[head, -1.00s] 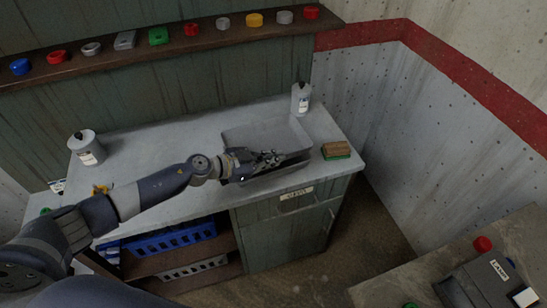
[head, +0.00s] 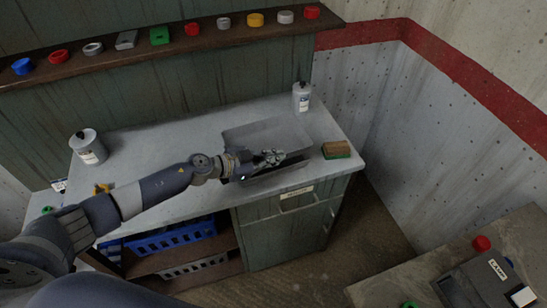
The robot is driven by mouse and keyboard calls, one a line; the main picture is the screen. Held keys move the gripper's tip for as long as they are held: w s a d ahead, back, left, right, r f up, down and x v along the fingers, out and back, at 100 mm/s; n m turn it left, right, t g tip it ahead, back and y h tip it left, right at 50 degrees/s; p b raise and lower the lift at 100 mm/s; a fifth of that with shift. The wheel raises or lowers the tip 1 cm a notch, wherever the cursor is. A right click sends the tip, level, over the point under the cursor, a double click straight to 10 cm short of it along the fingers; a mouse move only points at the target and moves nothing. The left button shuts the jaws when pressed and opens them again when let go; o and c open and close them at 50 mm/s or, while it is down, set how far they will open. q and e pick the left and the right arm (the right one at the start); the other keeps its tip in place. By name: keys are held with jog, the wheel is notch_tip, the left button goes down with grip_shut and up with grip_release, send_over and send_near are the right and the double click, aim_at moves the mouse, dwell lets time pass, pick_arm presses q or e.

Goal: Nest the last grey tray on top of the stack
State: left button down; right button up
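Grey trays (head: 285,130) lie on the right part of the pale worktop, with at least one more grey edge showing below the upper tray's front side. The trays overlap in view, so I cannot tell how many there are or whether the upper one sits fully nested. My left gripper (head: 272,157) reaches in from the left and is over the front part of the trays. Its fingers are small and dark against the grey, and I cannot tell whether they grip the tray's edge. My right gripper is out of view.
A brown and green block (head: 336,150) lies right of the trays. A white canister (head: 302,97) stands behind them and another (head: 88,147) at the worktop's left. A shelf (head: 130,59) with coloured caps runs behind. The worktop between the left canister and trays is clear.

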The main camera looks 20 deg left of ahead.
pick_arm(q)
jog(key=shift+f, duration=0.3)
jog(key=shift+f+b, duration=0.8)
jog(key=shift+f, duration=0.15)
jog(key=c, duration=1.7)
grip_release()
jog(key=shift+c, duration=0.9)
jog(key=shift+r, duration=0.1)
jog(key=shift+s+a+r+p, duration=0.6)
jog(key=shift+r+p, duration=0.1)
jog(key=shift+p, duration=0.35)
jog(key=shift+s+a+r+p, duration=1.05)
jog(key=shift+r+p, duration=0.15)
jog(key=shift+p, duration=0.25)
